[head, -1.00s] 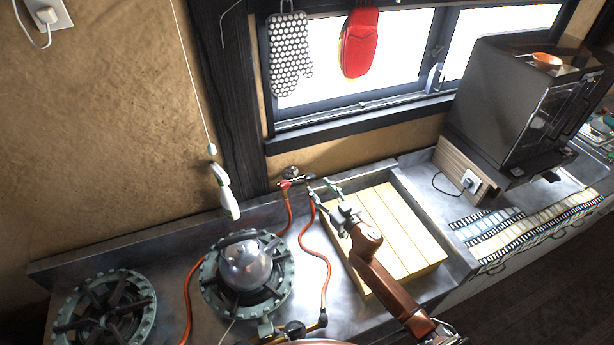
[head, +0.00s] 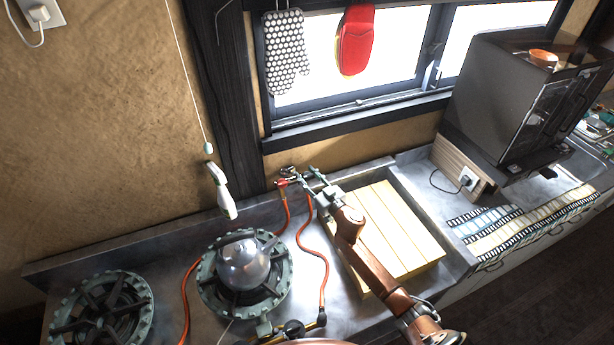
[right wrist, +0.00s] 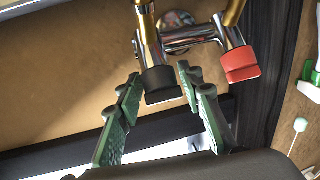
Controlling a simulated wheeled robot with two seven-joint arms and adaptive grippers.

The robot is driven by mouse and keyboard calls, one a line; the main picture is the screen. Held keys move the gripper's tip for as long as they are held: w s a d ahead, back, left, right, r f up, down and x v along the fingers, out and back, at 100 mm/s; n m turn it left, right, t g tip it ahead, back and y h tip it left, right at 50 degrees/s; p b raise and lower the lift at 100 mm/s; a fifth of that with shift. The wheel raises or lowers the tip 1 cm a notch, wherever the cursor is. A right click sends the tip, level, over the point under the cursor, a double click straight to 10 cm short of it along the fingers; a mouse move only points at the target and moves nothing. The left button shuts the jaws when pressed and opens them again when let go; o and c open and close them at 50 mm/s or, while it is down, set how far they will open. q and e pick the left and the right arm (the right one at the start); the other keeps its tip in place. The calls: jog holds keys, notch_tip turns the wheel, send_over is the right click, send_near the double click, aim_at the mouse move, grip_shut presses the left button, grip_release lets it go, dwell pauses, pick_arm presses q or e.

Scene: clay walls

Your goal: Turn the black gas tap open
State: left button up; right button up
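The black gas tap (right wrist: 161,84) is a dark knob on a chrome fitting, beside a red tap (right wrist: 240,64). In the right wrist view, my right gripper (right wrist: 159,78) is open, with one green finger on each side of the black tap. I cannot tell whether either finger touches it. In the head view, my right gripper (head: 309,178) is at the gas fitting (head: 287,171) by the wall, where the red tap (head: 281,183) shows. There the gripper largely hides the black tap. My left gripper is not in view.
Orange hoses (head: 327,262) run from the fitting past a burner holding a metal kettle (head: 243,262). A second burner (head: 102,310) stands left. A pale wooden board (head: 405,240) lies under my right arm. The window sill (head: 350,122) is above the fitting.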

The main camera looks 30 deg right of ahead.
jog(key=c, duration=0.8)
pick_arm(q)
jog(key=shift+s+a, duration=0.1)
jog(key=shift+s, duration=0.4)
